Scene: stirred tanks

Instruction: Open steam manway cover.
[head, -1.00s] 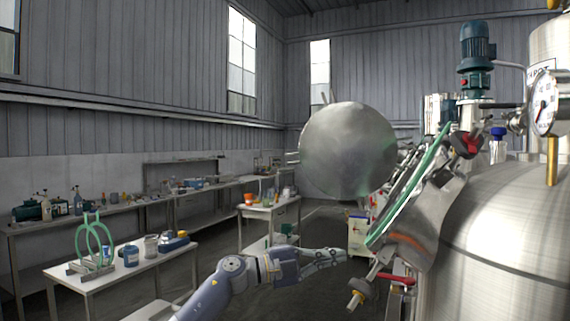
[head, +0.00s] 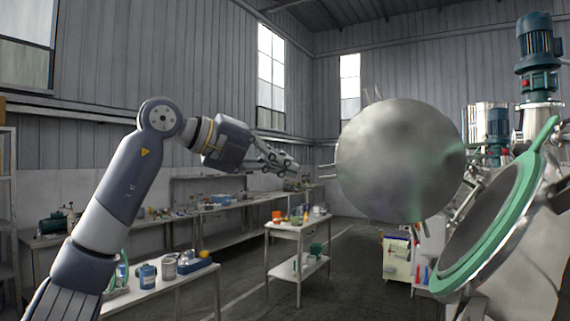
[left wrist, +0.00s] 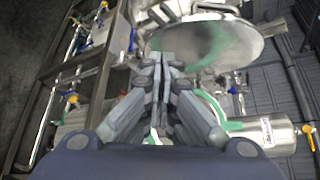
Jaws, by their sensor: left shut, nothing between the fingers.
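The steam manway cover (head: 400,160), a round dull-metal disc, stands swung away from the tank at the centre right of the head view. The manway opening is dark, ringed by a green gasket (head: 520,195), and faces left at the right edge. My left gripper (head: 292,165) is shut and empty, to the left of the cover and apart from it in the head view. In the left wrist view the shut fingers (left wrist: 164,62) overlap the near edge of a round metal disc with a green tint (left wrist: 215,38); I cannot tell whether they touch. My right gripper is not in view.
Blue motors (head: 537,42) stand on the tanks at the right. A white table (head: 300,225) and a nearer bench (head: 170,280) hold containers. Grey floor between is clear.

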